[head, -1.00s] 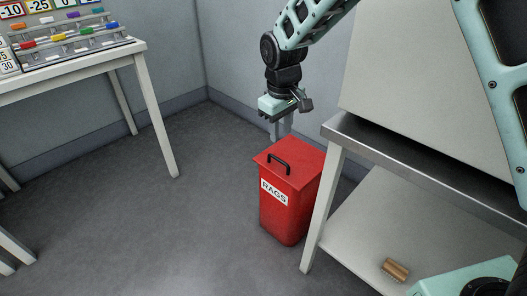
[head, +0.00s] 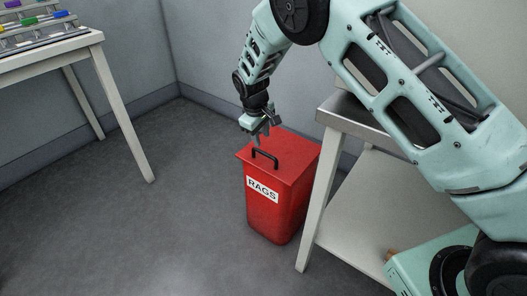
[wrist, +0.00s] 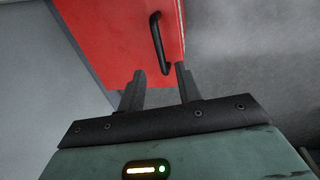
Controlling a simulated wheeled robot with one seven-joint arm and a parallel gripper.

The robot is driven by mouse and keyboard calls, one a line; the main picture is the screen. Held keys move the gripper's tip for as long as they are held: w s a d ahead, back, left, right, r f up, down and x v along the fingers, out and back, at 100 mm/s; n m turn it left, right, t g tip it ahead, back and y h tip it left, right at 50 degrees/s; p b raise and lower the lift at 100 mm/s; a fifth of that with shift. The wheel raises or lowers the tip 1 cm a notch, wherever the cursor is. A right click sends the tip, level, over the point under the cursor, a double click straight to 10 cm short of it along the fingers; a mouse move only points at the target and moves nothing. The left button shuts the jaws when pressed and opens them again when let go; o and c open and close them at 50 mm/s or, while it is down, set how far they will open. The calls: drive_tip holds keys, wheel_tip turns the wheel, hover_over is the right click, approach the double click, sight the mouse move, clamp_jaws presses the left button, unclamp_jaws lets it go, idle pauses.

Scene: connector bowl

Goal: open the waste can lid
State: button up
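The red waste can (head: 275,208) labelled RAGS stands on the floor beside the metal table. Its red lid (head: 292,150) lies flat and closed on top, with a black bar handle (head: 265,158). My gripper (head: 261,138) hangs just above the lid, close behind the handle. In the wrist view my gripper (wrist: 159,80) has its two fingers apart with nothing between them. The handle (wrist: 158,42) shows just beyond the fingertips there, against the red lid (wrist: 110,35). Whether a fingertip touches the handle I cannot tell.
A metal-topped table (head: 350,119) with a lower shelf (head: 350,225) stands close to the can's right side. A white table (head: 118,110) is at the left. Grey walls meet behind the can. The floor (head: 150,235) left of the can is clear.

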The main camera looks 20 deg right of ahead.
sight(265, 153)
drive_tip(key=f, duration=0.4)
drive_tip(key=d+f+b, duration=0.1)
drive_tip(key=f, duration=0.2)
drive_tip(key=shift+w+d, duration=0.1)
drive_tip(key=shift+w, duration=0.3)
clamp_jaws()
